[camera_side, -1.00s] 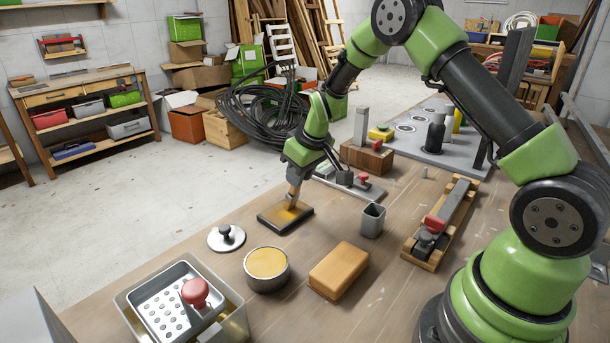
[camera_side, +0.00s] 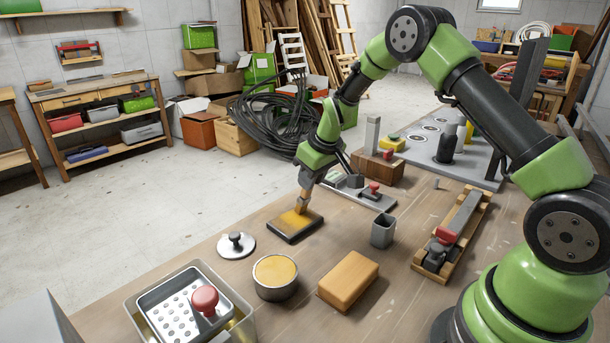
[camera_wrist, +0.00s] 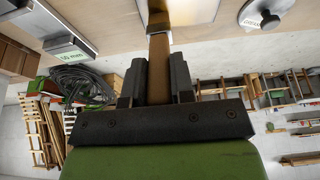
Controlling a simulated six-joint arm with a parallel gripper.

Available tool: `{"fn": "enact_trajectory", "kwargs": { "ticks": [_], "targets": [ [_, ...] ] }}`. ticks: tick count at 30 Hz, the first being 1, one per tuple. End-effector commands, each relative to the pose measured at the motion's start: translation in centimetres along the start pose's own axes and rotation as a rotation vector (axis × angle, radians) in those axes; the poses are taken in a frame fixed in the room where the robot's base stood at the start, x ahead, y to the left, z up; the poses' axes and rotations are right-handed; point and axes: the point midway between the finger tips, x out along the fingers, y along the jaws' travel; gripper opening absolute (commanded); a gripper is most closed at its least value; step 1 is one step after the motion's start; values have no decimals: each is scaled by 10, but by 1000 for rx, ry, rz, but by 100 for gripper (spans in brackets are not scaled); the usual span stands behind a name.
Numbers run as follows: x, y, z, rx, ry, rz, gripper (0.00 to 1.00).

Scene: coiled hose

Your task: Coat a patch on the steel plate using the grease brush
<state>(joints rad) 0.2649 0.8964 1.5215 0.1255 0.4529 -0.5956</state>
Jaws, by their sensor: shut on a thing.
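My gripper (camera_side: 308,182) is shut on the grease brush (camera_side: 302,203), whose handle shows between the two fingers in the wrist view (camera_wrist: 159,68). The brush stands nearly upright over the dark steel plate (camera_side: 287,235), its bristles at or just above the plate's surface. A yellow-tan patch covers much of the plate's top around the brush. Whether the bristles touch the plate is too small to tell. A round tin (camera_side: 276,287) of yellow grease stands open in front of the plate.
A lid with a dark knob (camera_side: 236,244) lies left of the tin. An orange-tan block (camera_side: 348,280) and a grey square cup (camera_side: 382,231) stand to the right. A perforated tray (camera_side: 163,300) is at front left. A wooden fixture (camera_side: 452,237) lies near my base.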

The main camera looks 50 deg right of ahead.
Motion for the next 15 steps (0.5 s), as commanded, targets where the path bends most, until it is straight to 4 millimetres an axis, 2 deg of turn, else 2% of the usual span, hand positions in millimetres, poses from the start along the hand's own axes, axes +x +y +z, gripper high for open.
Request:
{"fn": "enact_trajectory", "kwargs": {
  "ticks": [3,11,15],
  "targets": [
    [-4,-1,10,1,0,-1,0],
    [-7,-1,20,0,1,0,0],
    [-11,-2,30,2,0,-1,0]
  ]
}}
